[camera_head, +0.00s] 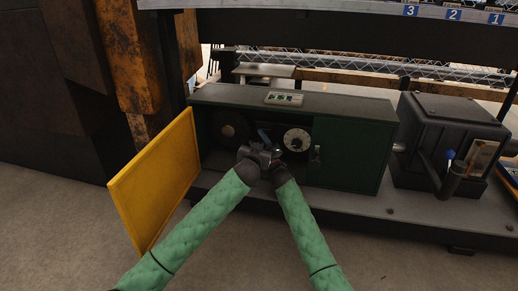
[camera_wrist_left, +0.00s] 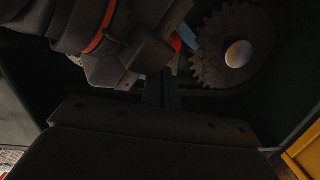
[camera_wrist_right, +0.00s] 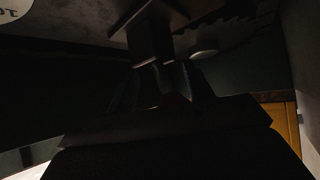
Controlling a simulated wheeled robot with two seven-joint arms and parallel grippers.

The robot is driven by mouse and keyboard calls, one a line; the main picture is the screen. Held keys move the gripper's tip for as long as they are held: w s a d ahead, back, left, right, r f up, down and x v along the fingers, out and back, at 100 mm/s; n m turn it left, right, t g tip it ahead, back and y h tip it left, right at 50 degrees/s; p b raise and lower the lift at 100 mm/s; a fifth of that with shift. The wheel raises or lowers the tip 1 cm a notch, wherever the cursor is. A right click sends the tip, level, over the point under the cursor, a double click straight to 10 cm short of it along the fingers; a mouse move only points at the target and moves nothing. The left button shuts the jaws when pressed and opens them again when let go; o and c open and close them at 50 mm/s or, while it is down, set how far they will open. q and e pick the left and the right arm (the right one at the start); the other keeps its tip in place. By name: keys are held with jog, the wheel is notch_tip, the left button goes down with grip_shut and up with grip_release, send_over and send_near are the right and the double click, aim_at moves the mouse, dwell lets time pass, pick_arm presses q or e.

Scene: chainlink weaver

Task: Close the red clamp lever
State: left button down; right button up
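The red clamp lever shows only in part, as a small red piece (camera_wrist_right: 174,100) low between my right fingers in the right wrist view and a red edge (camera_wrist_left: 176,42) beside my right gripper in the left wrist view. A blue bar (camera_head: 263,136) rises just behind my grippers; it also shows in the left wrist view (camera_wrist_left: 190,37). My left gripper (camera_head: 258,153) has its fingers together in the left wrist view (camera_wrist_left: 162,90). My right gripper (camera_head: 275,158) is close beside it, at the red piece. Deep shadow hides whether its fingers grip the lever.
Both arms reach into an open green cabinet (camera_head: 350,155). Its yellow door (camera_head: 155,180) stands open at left. A toothed gear (camera_wrist_left: 232,45) is inside, near my left gripper. A white dial (camera_head: 297,139) is to the right. A dark machine box (camera_head: 450,125) stands farther right.

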jog(key=shift+d+r, duration=0.2)
jog(key=shift+r, duration=0.05)
